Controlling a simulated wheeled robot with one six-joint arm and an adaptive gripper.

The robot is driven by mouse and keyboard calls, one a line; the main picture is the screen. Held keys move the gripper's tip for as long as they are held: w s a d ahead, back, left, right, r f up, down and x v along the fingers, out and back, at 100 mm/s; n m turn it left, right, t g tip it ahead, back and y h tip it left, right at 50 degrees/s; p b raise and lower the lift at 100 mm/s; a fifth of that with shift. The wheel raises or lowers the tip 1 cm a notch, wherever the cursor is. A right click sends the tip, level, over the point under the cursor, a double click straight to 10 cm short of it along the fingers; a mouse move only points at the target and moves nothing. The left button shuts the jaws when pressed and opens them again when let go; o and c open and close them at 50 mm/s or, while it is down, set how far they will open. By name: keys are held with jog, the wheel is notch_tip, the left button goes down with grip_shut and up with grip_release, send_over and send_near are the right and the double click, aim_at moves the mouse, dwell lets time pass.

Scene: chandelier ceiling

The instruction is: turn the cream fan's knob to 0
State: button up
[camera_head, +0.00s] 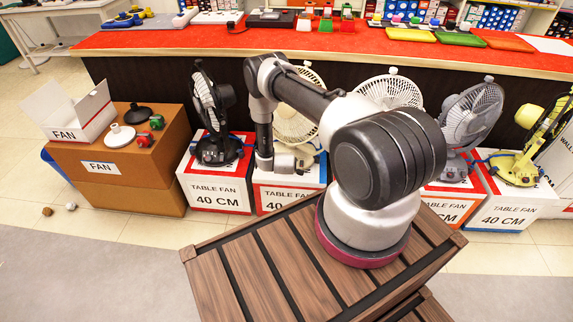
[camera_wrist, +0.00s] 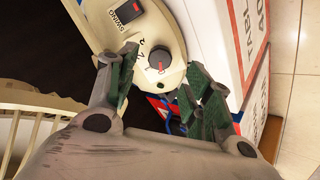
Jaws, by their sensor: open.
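The cream fan (camera_head: 297,118) stands on a white "TABLE FAN 40 CM" box, partly hidden behind my arm. In the wrist view, its cream base (camera_wrist: 178,28) shows a dark round knob (camera_wrist: 159,58) with a red mark. Small markings surround the knob, but its setting is too small to read with certainty. A "SWING" switch (camera_wrist: 128,11) sits beside it. My gripper (camera_head: 287,160) is low at the fan's base. In the wrist view, my gripper (camera_wrist: 158,76) is open, its green-padded fingers apart near the knob, with nothing between them held.
A dark fan (camera_head: 212,115) stands to the left, with a white fan (camera_head: 392,90), a grey fan (camera_head: 470,112) and a yellow fan (camera_head: 525,160) to the right. The red counter (camera_head: 200,42) runs behind. A wooden crate (camera_head: 235,270) is in front.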

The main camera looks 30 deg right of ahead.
jog(key=v, duration=0.7)
jog(key=shift+s, duration=0.1)
jog(key=s+a+f+m+g+y, duration=0.25)
jog(key=s+f+g, duration=0.2)
jog(key=s, duration=0.45)
jog(key=s+a+r+g+y, duration=0.1)
jog(key=s+a+r+g, duration=0.1)
jog(key=s+a+r, duration=0.15)
jog(key=s+a+r+g+y, duration=0.1)
jog(key=s+r+g, duration=0.15)
jog(key=r, duration=1.35)
jog(key=s+a+r+g+y, duration=0.1)
jog(key=s+a+r, duration=0.15)
jog(key=r, duration=1.35)
jog(key=s+d+r+t, duration=0.1)
jog(key=s+r, duration=0.4)
jog(key=r, duration=0.5)
jog(key=s+d+r+t, duration=0.1)
jog(key=s+r+t, duration=0.2)
jog(key=r, duration=0.8)
jog(key=s+d+r+t, duration=0.1)
jog(key=s+r+t, duration=0.1)
jog(key=s+r, duration=0.6)
notch_tip(320, 180, up, 3)
jog(key=shift+d+f+t+h, duration=0.1)
jog(key=shift+d+t+h, duration=0.3)
jog(key=shift+h, duration=0.05)
